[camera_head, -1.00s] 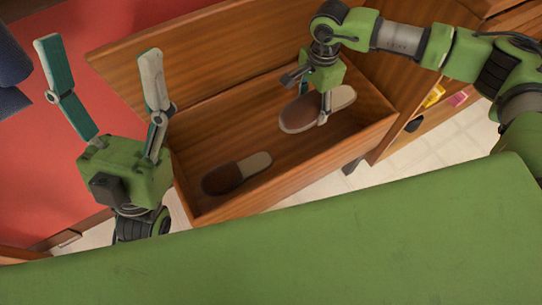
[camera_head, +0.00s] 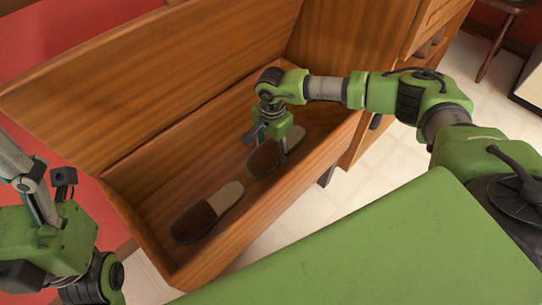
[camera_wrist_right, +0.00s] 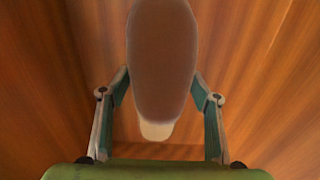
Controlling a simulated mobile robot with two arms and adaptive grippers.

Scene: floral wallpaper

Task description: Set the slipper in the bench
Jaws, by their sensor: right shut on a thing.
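The bench (camera_head: 255,240) is a wooden chest with its lid up and its box open. One brown and cream slipper (camera_head: 195,222) lies on the bench floor toward the near left. My right gripper (camera_head: 284,152) is inside the box and shut on a second, matching slipper (camera_head: 262,160), to the right of the first. The held slipper (camera_wrist_right: 162,60) fills the middle of the right wrist view between the fingers; I cannot tell if it touches the bench floor. My left gripper (camera_head: 20,170) is at the left edge, partly cut off, outside the box.
A wooden cabinet (camera_head: 425,35) with drawers stands right of the bench. The bench's raised lid (camera_head: 150,85) leans at the back. Pale tiled floor (camera_head: 355,165) shows in front, and a dark stool (camera_head: 500,30) stands at the far right.

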